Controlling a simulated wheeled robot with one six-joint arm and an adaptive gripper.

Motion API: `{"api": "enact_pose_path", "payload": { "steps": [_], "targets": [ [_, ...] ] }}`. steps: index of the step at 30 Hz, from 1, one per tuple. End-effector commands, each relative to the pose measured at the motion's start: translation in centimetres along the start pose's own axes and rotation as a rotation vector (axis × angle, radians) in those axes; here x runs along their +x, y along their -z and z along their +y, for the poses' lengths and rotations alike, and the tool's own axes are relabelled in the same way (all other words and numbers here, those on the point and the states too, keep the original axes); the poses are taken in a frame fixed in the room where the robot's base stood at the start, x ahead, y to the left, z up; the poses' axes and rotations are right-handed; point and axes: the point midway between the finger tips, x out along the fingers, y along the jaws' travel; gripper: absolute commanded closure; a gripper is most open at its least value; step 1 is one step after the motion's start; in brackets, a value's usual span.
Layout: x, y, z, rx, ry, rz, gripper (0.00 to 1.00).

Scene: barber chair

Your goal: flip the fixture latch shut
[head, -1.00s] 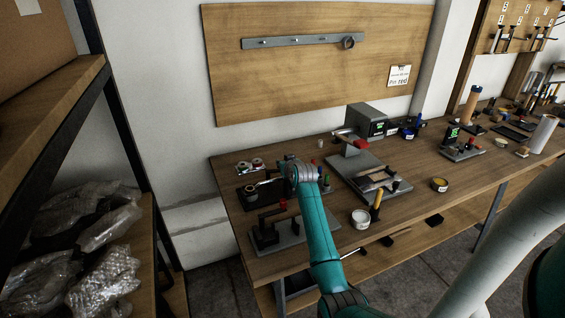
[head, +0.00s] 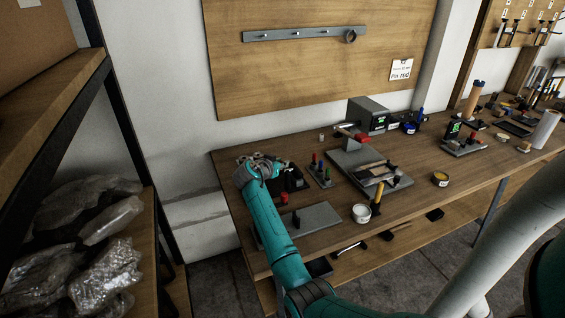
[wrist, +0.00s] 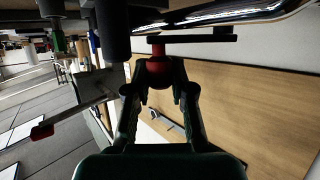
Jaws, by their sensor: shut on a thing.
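The fixture is a grey plate (head: 318,214) at the front left of the bench, with a short black post (head: 296,219) on it. Its latch has a red knob (head: 284,198), which shows just right of my arm. In the wrist view my gripper (wrist: 159,82) is shut on the red knob (wrist: 157,68), one finger on each side. A black lever bar (wrist: 195,38) runs across at the knob's end. In the head view my forearm hides the left part of the fixture and most of the lever, so its angle is unclear.
A screwdriver rack (head: 320,174) stands just right of my gripper. Farther right are a grey plate with a small tray (head: 374,173), a white tin (head: 361,213) and a yellow-handled tool (head: 376,201). A shelf with wrapped parts (head: 100,235) is at the left.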

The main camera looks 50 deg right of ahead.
Motion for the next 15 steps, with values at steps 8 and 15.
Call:
{"api": "enact_pose_path", "payload": {
  "steps": [8, 15],
  "targets": [
    [-0.6, -0.36, -0.17, 0.044, -0.109, -0.003, 1.0],
    [-0.77, -0.52, -0.19, 0.056, -0.141, -0.004, 1.0]
  ]
}}
